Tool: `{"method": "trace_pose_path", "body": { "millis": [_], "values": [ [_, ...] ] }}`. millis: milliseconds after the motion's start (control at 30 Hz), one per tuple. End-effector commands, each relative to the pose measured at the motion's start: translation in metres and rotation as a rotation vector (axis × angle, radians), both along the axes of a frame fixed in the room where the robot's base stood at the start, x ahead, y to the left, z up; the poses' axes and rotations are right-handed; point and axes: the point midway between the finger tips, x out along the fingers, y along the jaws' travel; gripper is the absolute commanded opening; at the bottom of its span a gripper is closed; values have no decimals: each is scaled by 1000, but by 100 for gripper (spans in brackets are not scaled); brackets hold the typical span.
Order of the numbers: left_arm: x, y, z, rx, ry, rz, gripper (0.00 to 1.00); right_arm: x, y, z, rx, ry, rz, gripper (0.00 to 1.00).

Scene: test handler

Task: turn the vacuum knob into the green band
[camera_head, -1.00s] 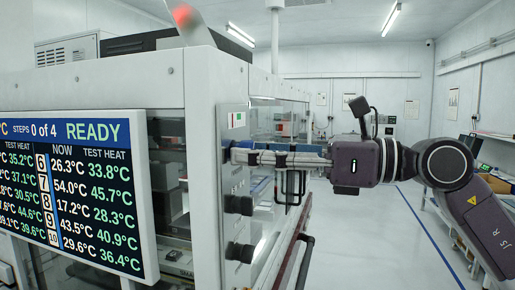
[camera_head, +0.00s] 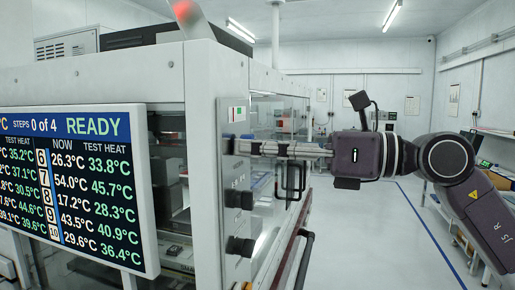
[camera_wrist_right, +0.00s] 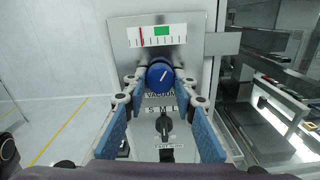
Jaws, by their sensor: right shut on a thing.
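The vacuum knob (camera_wrist_right: 160,77) is a round blue knob with a white line, tilted up to the right, above the "VACUUM" label. My right gripper (camera_wrist_right: 159,78) is shut on it, one fingertip at each side. In the head view, my right gripper (camera_head: 236,147) reaches in from the right to the machine's front panel, and the knob is hidden by its fingers there. The white gauge (camera_wrist_right: 122,39) above the knob has a green band (camera_wrist_right: 162,30). Its red needle (camera_wrist_right: 141,36) stands left of the green band. My left gripper is out of view.
A black selector knob (camera_wrist_right: 163,125) marked S, M, L is just below, between my fingers. Black knobs (camera_head: 240,199) and door handles (camera_head: 292,180) stick out near my right gripper. A screen (camera_head: 75,185) reads READY, 0 of 4 steps. Free floor (camera_head: 370,240) lies right.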

Motion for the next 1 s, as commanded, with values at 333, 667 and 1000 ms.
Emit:
{"method": "trace_pose_path", "body": {
  "millis": [333, 667, 1000],
  "values": [
    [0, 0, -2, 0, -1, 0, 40, 0, 0, 1, 90, 271, -1, 1],
    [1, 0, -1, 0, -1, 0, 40, 0, -1, 2, 164, 497, -2, 1],
    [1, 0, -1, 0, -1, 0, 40, 0, 0, 2, 201, 611, -2, 1]
  ]
}}
